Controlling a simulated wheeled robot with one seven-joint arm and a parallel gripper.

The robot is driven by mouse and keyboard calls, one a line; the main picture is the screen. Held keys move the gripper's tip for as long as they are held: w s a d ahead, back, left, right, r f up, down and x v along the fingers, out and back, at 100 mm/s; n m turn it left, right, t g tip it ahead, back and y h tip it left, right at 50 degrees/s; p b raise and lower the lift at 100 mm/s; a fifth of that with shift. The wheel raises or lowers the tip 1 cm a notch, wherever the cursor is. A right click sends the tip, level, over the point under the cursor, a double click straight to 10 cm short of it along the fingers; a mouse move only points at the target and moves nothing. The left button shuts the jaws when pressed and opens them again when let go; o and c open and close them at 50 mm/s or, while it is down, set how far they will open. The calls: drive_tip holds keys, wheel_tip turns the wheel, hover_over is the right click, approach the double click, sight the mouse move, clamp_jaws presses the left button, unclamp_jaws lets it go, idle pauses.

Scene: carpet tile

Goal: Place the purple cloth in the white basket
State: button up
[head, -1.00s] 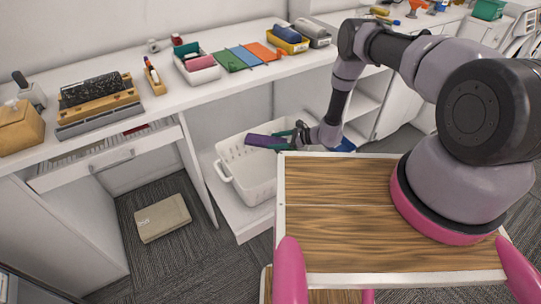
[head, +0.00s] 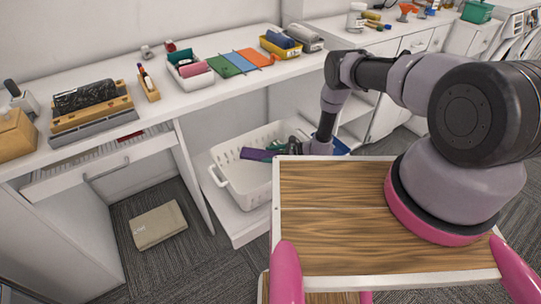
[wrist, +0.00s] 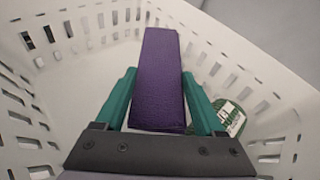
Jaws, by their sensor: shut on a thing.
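The purple cloth (head: 252,154), a folded flat strip, is inside the top of the white basket (head: 240,183). The wrist view shows the cloth (wrist: 160,75) standing out between the two teal fingers of my gripper (wrist: 158,98), which is shut on it. The slotted basket walls (wrist: 75,55) surround it there. In the head view my gripper (head: 273,149) reaches into the basket from the right, and the dark wrist hides part of the far right rim. I cannot tell whether the cloth touches the basket floor.
A green item with a white label (wrist: 232,118) lies in the basket, right of my gripper. The basket stands on a low white shelf under the counter (head: 200,101). A beige folded item (head: 158,225) lies on the carpet at left. The counter holds trays and coloured cloths.

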drive_tip(key=shift+s+d+f, duration=0.15)
drive_tip(key=shift+s+f, duration=0.25)
drive_tip(key=shift+f, duration=0.15)
drive_tip(key=o, duration=1.3)
drive_tip(key=shift+o, duration=0.2)
drive_tip(key=shift+r, duration=0.2)
drive_tip(key=v, duration=0.8)
drive_tip(key=r+v, duration=0.1)
drive_tip(key=v, duration=0.3)
drive_tip(key=shift+w, duration=0.2)
